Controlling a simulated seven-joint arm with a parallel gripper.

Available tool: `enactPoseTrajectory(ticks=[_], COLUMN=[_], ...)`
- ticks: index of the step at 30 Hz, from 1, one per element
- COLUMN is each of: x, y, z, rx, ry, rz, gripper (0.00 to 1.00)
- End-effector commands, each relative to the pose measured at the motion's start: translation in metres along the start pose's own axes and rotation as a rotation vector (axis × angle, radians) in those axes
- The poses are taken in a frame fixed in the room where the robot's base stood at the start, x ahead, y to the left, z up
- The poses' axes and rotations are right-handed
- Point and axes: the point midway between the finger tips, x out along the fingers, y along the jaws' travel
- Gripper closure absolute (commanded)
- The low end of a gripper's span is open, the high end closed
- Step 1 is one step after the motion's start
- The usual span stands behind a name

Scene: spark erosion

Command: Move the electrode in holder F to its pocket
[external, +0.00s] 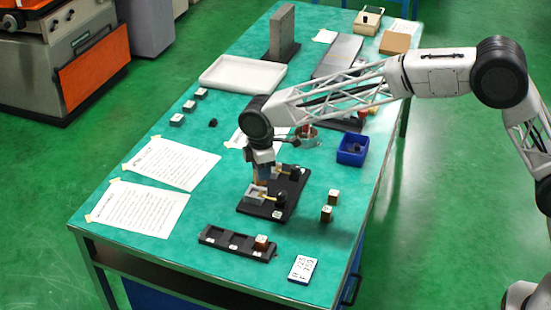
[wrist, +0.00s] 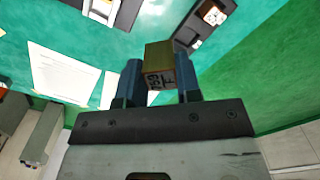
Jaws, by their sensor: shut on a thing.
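My gripper (wrist: 160,78) is shut on an electrode (wrist: 158,62), a small block with a yellow-brown part and a dark face with markings. Its two blue fingers stand on either side of the block. In the external view my gripper (external: 261,178) points down over the black fixture plate (external: 281,209), which bears clamp-like holders. Whether the electrode is clear of the holder cannot be told. A dark pocket rack (external: 237,245) lies nearer the table's front edge. A copper-coloured electrode (external: 261,242) sits in its right-hand pocket; the other pockets look empty.
Two copper-coloured blocks (external: 330,205) stand right of the plate. A white printed card (external: 302,268) lies by the front edge. A blue bin (external: 352,150) stands behind. Taped papers (external: 150,185) cover the left side. A pale tray (external: 243,75) lies farther back.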

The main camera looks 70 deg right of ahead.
Motion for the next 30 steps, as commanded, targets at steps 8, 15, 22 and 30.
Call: enactPoseTrajectory(ticks=[8, 15, 22, 30], x=[0.027, 0.052, 0.075, 0.093], y=[0.005, 0.008, 0.008, 0.007], z=[-0.047, -0.085, -0.118, -0.142], rx=[-0.253, -0.473, -0.672, -0.821], ry=[0.0, 0.0, 0.0, 0.0], rz=[0.0, 0.0, 0.0, 0.001], gripper=[1.0, 1.0, 1.0, 1.0])
